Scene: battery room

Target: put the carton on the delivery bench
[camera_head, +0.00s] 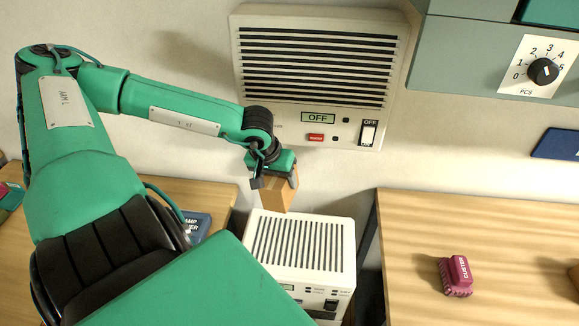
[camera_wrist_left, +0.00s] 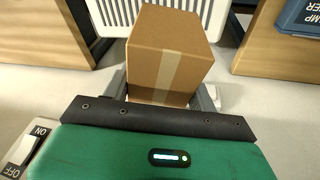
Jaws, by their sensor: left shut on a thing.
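The carton (camera_head: 277,194) is a small brown cardboard box with a strip of tape. My left gripper (camera_head: 275,172) is shut on it and holds it in the air, just behind and above a white vented unit. In the left wrist view the carton (camera_wrist_left: 172,55) sits between the fingers of my left gripper (camera_wrist_left: 165,92). Wooden benches stand on both sides, one at the right (camera_head: 500,230) and one at the left (camera_head: 205,190); I cannot tell from the pictures which is the delivery bench. My right gripper is not in view.
The white vented unit (camera_head: 345,262) stands in the gap between the benches. A wall panel (camera_head: 318,75) reading OFF is behind the carton. A magenta duster (camera_head: 456,275) lies on the right bench, which has clear wood around it. A blue box (camera_head: 197,226) is on the left bench.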

